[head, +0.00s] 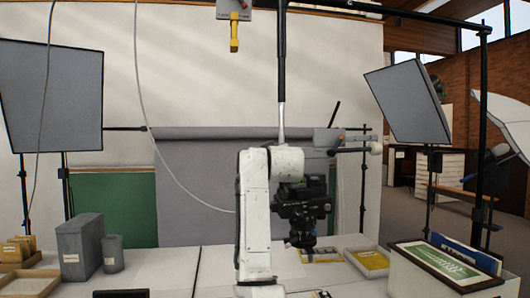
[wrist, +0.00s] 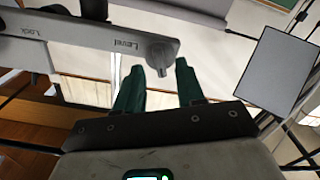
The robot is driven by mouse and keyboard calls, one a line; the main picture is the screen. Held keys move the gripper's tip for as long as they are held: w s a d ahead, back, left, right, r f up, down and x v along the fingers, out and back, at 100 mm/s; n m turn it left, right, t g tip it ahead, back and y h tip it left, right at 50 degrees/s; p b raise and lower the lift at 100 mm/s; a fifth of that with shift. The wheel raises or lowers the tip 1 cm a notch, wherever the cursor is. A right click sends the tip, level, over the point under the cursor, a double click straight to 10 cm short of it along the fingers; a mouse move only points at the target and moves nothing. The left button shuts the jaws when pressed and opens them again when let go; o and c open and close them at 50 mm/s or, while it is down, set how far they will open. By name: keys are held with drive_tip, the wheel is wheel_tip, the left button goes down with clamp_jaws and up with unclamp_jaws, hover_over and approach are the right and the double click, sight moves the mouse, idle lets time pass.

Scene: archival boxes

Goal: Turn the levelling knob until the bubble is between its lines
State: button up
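In the wrist view, a grey bar (wrist: 85,35) carries the words "Lock" and "Level", seen upside down. A rounded grey knob (wrist: 162,48) with a short stub sits at its right end, beside "Level". My gripper (wrist: 158,66) has two dark green fingers spread apart, with a gap between them. The stub shows in this gap, apart from both fingers in the picture; I cannot tell the depth. No bubble or lines can be made out. In the head view, my white arm stands at centre and my gripper cannot be made out.
A black camera-like body (head: 300,208) hangs right of my arm. Softboxes stand left (head: 52,98) and right (head: 408,104). On the white table are a grey box (head: 82,247), a grey canister (head: 113,254), and trays, one at right (head: 365,260).

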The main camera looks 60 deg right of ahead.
drive_tip(key=shift+x, duration=1.25)
clamp_jaws()
